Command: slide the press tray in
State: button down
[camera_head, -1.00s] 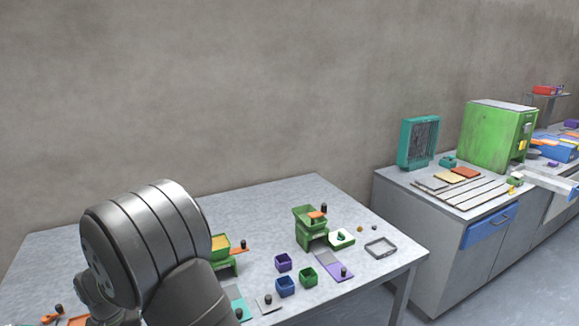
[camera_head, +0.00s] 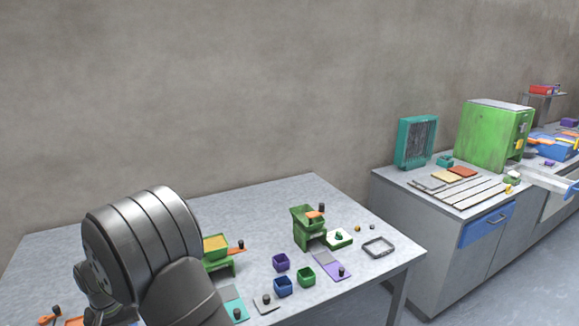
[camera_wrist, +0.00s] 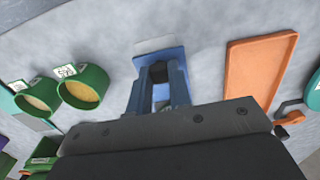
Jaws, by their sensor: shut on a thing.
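In the wrist view my gripper (camera_wrist: 158,80) is shut on the dark knob (camera_wrist: 158,72) of a flat blue plate with a pale grey end (camera_wrist: 156,45). My arm hides the gripper in the head view. A green stand (camera_head: 305,220) with a hopper and an orange slide is on the table. A white tray with a green piece on it (camera_head: 340,237) is at its right foot. I cannot tell which thing is the press tray.
Purple (camera_head: 281,262), blue (camera_head: 283,286) and green (camera_head: 306,277) cups stand in front of the green stand. A purple-and-grey plate (camera_head: 331,265) lies to their right. In the wrist view an orange tray (camera_wrist: 254,72) is at right and green cups (camera_wrist: 84,88) at left.

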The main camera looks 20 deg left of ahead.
jog(key=shift+w+a, duration=2.4)
jog(key=c, duration=1.4)
grip_release()
jog(key=shift+r, duration=0.1)
jog(key=shift+r, duration=3.65)
notch_tip(320, 180, down, 8)
jog(key=shift+r, duration=0.1)
jog(key=shift+s+d+r, duration=0.15)
jog(key=shift+s+d, duration=0.3)
